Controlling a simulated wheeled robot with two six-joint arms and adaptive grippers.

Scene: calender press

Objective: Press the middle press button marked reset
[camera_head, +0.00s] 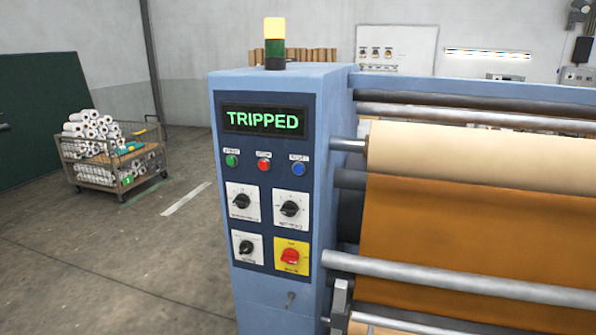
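The press's blue control cabinet (280,85) stands upright in the middle of the view. Its lit display (264,119) reads "TRIPPED" in green. Below the display is a row of three buttons: a green button (232,160) on the left, a red button (264,165) in the middle and a blue button (298,169) on the right. The small label above the blue button appears to read "RESET"; the other labels are blurred. Neither of my grippers is in view, and nothing covers the buttons.
Below the buttons are several black rotary knobs and a red switch (290,256) on a yellow plate. Rollers with an orange-brown sheet (460,240) fill the right side. A wire cart (110,175) with white rolls stands at the left.

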